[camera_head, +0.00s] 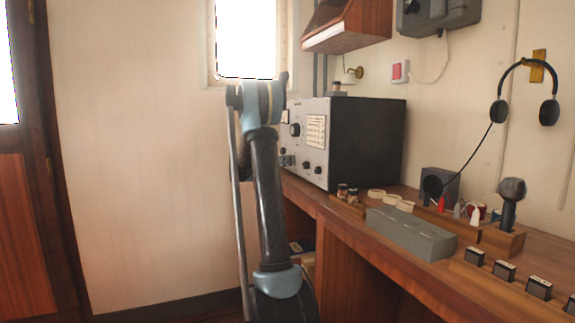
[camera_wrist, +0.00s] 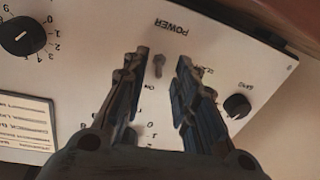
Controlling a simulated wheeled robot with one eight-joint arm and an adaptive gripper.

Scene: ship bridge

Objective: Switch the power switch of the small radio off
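The radio (camera_head: 365,135) is a box with a pale front panel and black side on the desk at the back. In the wrist view its panel (camera_wrist: 85,75) shows upside down, with the word POWER near the top edge. The small metal power switch (camera_wrist: 159,65) is just below that word; its lever position is too small to tell. My gripper (camera_wrist: 162,57) is open and empty, with one fingertip on each side of the switch in the picture. I cannot tell whether they touch it. In the head view my arm hides the switch and my gripper.
A large black knob (camera_wrist: 22,36) and a small black knob (camera_wrist: 237,106) flank the switch. The wooden desk (camera_head: 335,213) holds a grey box (camera_head: 410,232), a handset (camera_head: 510,200) and several small items. A wooden shelf (camera_head: 345,25) hangs above the radio. Open floor lies left.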

